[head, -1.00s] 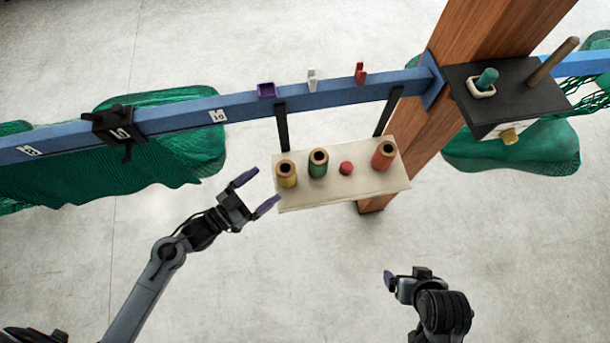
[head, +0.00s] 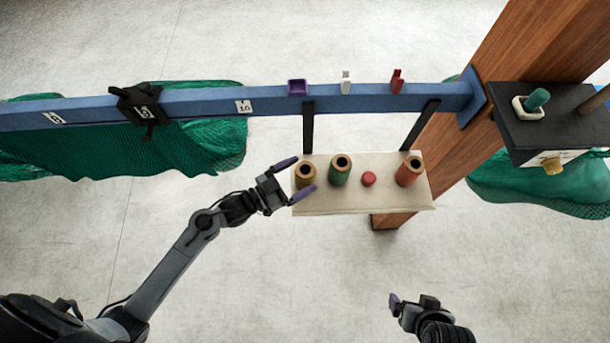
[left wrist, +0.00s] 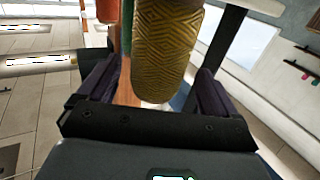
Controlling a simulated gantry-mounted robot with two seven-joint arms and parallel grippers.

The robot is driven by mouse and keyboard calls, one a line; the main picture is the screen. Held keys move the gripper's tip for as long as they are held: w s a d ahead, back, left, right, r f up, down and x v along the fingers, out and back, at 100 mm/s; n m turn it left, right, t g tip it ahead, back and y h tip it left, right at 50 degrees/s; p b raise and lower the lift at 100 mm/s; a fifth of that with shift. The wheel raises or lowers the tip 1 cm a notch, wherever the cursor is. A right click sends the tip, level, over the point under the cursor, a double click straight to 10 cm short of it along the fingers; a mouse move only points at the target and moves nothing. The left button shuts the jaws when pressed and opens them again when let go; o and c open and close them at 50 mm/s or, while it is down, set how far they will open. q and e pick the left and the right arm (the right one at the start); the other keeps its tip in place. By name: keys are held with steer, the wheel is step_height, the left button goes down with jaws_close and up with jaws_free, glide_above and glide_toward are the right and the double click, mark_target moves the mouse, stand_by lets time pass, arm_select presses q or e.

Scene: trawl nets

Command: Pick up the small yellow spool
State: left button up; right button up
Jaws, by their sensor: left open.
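The small yellow spool (head: 305,175) stands upright at the left end of a pale hanging shelf (head: 360,205). My left gripper (head: 292,178) is open, with one purple finger behind the spool and one in front of it. In the left wrist view the spool's patterned yellow side (left wrist: 166,50) shows large, between the two fingers (left wrist: 152,88). I cannot tell whether the fingers touch it. My right gripper (head: 402,302) is low in the head view, away from the shelf; its jaw opening is not clear.
A green spool (head: 340,170), a small red piece (head: 368,179) and an orange spool (head: 409,171) stand farther right on the shelf. A blue beam (head: 200,103) with clips runs behind. A wooden post (head: 500,90) and a black side table (head: 510,125) are at right.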

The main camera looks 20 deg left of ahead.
mark_target(311, 171)
arm_select(q)
steer(key=shift+f+x, duration=0.2)
steer(key=shift+x, duration=0.85)
steer(key=shift+f+x, duration=0.2)
steer(key=shift+x, duration=0.85)
steer(key=shift+s+d, duration=0.1)
steer(key=c, duration=1.1)
